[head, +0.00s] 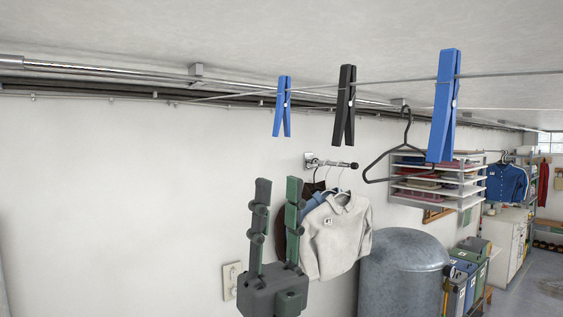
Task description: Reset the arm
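My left gripper (277,190) is in the lower middle of the head view, with its two dark green fingers pointing up. The fingers stand apart with nothing between them, below the clothesline. A small blue clothespin (283,107), a black clothespin (344,105) and a larger blue clothespin (443,106) hang on the line above and to the right of the fingertips. The gripper touches none of them. My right gripper is not in view.
A black hanger (403,152) hangs empty on the right. Shirts (337,232) hang from a wall hook (330,163) behind the gripper. A grey metal tank (404,270) stands at lower right, near shelves (437,180). The left wall side is clear.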

